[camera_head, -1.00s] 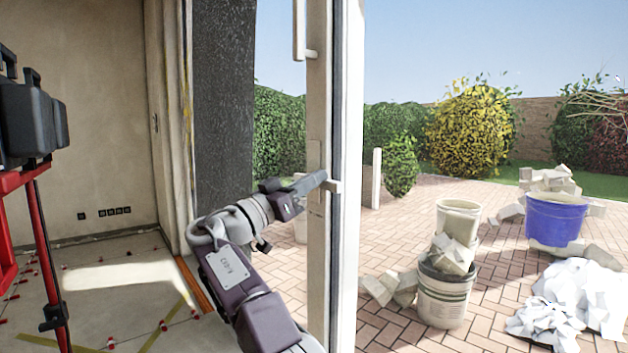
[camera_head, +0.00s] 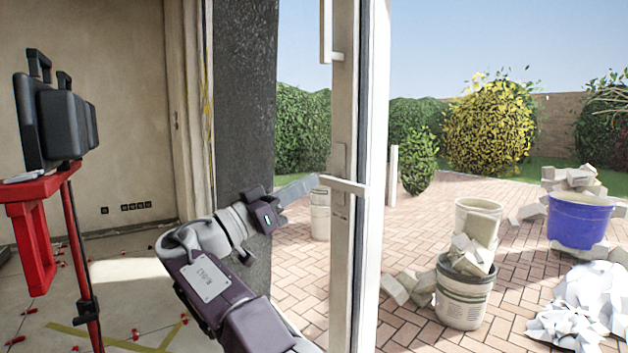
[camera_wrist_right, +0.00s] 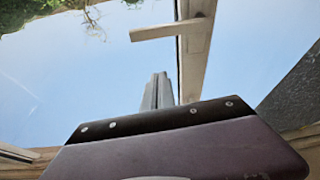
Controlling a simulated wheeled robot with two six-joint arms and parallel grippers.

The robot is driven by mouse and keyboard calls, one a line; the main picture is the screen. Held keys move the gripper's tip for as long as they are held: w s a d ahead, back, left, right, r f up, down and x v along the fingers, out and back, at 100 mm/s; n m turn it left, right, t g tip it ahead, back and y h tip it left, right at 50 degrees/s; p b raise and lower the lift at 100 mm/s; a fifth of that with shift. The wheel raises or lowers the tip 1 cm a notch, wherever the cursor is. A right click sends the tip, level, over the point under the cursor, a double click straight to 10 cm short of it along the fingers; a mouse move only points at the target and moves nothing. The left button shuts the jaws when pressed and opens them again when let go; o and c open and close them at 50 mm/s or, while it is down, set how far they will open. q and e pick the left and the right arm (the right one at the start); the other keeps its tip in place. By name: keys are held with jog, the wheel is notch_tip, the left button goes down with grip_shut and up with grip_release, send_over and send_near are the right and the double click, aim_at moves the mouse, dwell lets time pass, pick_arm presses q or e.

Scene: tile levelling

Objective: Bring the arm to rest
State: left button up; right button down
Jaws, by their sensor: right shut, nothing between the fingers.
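My right arm (camera_head: 215,285) reaches up from the bottom of the head view. Its gripper (camera_head: 312,184) is shut and empty, with its tips close to the lever handle (camera_head: 343,185) on the white door frame (camera_head: 358,250). In the right wrist view the shut fingers (camera_wrist_right: 158,90) point toward the handle (camera_wrist_right: 168,32), and a gap shows between them there. My left gripper is in neither view.
A red stand (camera_head: 72,255) with black cases (camera_head: 62,125) is at the left. Red clips and yellow tape lie on the tiled floor. Outside on the brick paving (camera_head: 310,290) are a rubble bucket (camera_head: 465,297), a blue tub (camera_head: 578,222) and a white rubble heap (camera_head: 590,300).

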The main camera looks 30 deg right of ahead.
dwell(0.4)
jog(key=s+d+r+g+p, duration=0.1)
jog(key=s+d+r+p, duration=0.2)
jog(key=d+r, duration=0.1)
jog(key=d+f+n+t+y+p, duration=0.1)
jog(key=d+f+n+y, duration=0.2)
jog(key=f, duration=0.4)
jog(key=d+f+n+t+y+p, duration=0.1)
jog(key=d+f+n+y, duration=0.15)
jog(key=f, duration=0.45)
jog(key=s+a+f+n+y, duration=0.25)
jog(key=f+n+y, duration=0.25)
jog(key=f, duration=0.9)
jog(key=s+a+f+n+g+y+p, duration=0.15)
jog(key=s+a+f+y, duration=0.35)
jog(key=s+a+f, duration=0.55)
jog(key=s+a+f+n+g+y, duration=0.2)
jog(key=s+a+f+y, duration=0.45)
jog(key=f, duration=0.65)
notch_tip(320, 180, up, 38)
jog(key=w+a+n+t+p, duration=0.1)
jog(key=w+p, duration=0.1)
jog(key=p, duration=3.6)
jog(key=shift+w+r+n, duration=0.2)
jog(key=shift+n, duration=0.1)
